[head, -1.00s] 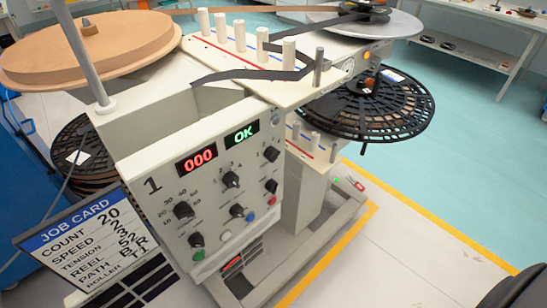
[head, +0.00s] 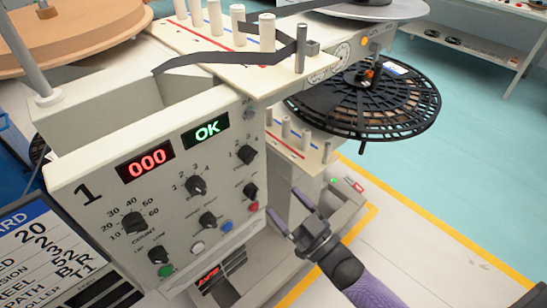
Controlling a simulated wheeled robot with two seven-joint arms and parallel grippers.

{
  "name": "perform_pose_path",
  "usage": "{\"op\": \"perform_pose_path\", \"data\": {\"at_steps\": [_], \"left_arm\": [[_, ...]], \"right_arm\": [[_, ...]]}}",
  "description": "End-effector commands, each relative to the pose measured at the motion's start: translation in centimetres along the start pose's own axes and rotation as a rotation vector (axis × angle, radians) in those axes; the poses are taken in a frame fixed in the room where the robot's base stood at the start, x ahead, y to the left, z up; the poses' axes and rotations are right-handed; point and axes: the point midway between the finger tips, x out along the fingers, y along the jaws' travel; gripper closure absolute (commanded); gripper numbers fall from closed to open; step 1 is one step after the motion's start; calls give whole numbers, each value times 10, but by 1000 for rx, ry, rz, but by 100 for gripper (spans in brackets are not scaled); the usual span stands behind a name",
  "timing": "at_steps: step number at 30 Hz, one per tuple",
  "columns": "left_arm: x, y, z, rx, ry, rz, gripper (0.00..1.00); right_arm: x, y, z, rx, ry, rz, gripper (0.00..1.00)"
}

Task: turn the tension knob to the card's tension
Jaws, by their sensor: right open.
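The station's control panel (head: 180,190) fills the middle, with a red 000 display and a green OK display. Of its dark knobs, the upper right one (head: 246,154) has a small number scale; I take it as the tension knob, though its label is too small to read. The job card (head: 35,250) is at the lower left, partly cut off; its tension row seems to read 3, at a slant. My right gripper (head: 288,206) is open and empty, right of and below the panel's right edge, apart from the knobs. My left gripper is out of view.
Other knobs sit close by: the count knob (head: 134,222) and a middle upper knob (head: 197,186). Coloured buttons line the panel's bottom. A black reel (head: 410,105) juts out at right, above my right arm. Guide posts and dark tape run across the top deck.

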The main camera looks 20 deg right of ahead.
Motion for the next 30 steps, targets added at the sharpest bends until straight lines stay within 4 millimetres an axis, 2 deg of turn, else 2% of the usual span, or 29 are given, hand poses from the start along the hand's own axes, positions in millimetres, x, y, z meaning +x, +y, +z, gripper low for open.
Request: {"op": "perform_pose_path", "data": {"at_steps": [3,5,12,15,19,27,30], "left_arm": [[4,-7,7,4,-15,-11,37],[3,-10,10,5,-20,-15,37],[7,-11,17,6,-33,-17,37],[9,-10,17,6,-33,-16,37],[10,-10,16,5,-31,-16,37],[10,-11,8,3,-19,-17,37],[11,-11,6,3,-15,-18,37]], "right_arm": [[15,-1,-23,-4,107,-31,16],[25,-2,-26,-3,113,-32,16],[81,-3,-30,-4,106,-29,16],[96,-3,-31,-3,103,-29,16],[105,-4,-32,-3,102,-29,16],[107,-4,-32,-3,100,-28,16],[107,-4,-32,-3,99,-28,37]]}}
